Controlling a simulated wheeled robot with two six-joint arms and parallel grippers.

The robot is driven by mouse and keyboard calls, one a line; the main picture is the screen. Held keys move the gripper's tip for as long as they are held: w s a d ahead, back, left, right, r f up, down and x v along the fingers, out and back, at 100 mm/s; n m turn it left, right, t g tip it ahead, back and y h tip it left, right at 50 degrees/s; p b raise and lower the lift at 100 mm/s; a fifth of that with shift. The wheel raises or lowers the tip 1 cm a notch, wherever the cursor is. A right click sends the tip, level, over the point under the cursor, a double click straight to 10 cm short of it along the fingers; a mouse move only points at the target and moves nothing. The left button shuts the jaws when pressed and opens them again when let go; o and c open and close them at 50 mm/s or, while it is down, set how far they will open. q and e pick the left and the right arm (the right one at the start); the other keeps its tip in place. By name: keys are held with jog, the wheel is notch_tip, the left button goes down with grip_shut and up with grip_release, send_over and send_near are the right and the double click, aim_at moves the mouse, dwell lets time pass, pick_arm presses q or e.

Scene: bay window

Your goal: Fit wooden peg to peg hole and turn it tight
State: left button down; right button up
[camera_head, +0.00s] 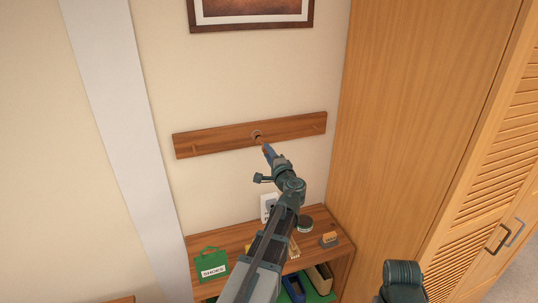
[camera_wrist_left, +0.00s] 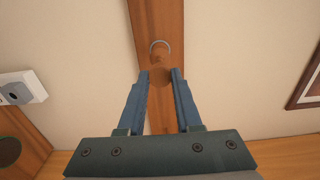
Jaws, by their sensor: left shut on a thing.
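A long brown wooden rail (camera_head: 215,141) is fixed to the wall. The peg hole (camera_head: 257,134) is near its middle, and in the left wrist view the hole (camera_wrist_left: 160,46) has a pale rim. My left gripper (camera_head: 267,151) is at the rail, just below the hole, with its blue fingers pointing at it. In the left wrist view it is shut on the round wooden peg (camera_wrist_left: 160,76), between the fingertips. The peg shows just below the hole's rim; I cannot tell whether its tip touches the rail. My right gripper is not in view.
Below stands a wooden shelf (camera_head: 215,245) with a green "SHOES" bag (camera_head: 213,263), a round tin (camera_head: 305,224) and a brush (camera_head: 328,240). A tall wooden wardrobe (camera_head: 420,110) closes off the right. A framed picture (camera_head: 250,12) hangs above the rail.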

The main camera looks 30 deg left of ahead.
pick_arm(q)
jog(key=shift+x, duration=1.15)
jog(key=c, duration=0.5)
grip_release()
jog(key=v, duration=1.4)
jog(key=shift+a, duration=0.1)
jog(key=s+d+f+n+g+h+b, duration=0.2)
jog(key=s+d+f+g+h+b, duration=0.15)
jog(key=d+f, duration=0.4)
jog(key=s+d+f+n+g+h+b, duration=0.1)
jog(key=s+d+f+g+h+b, duration=0.3)
jog(key=f, duration=0.7)
jog(key=s+d+f+n+g+h+b, duration=0.1)
jog(key=s+d+f+n+h, duration=0.1)
jog(key=s+d+f, duration=0.5)
jog(key=s+d+f+g+h, duration=0.1)
jog(key=s+d+f, duration=0.1)
jog(key=d, duration=0.1)
jog(key=s+d+f+g+h+b, duration=0.1)
jog(key=s+d+f, duration=0.1)
jog(key=d, duration=0.2)
jog(key=s+d+f+g+h, duration=0.1)
jog(key=s+d+f, duration=0.1)
jog(key=d, duration=0.1)
jog(key=shift+d+f+m, duration=0.2)
jog(key=shift+d+m, duration=0.05)
jog(key=shift+m, duration=0.15)
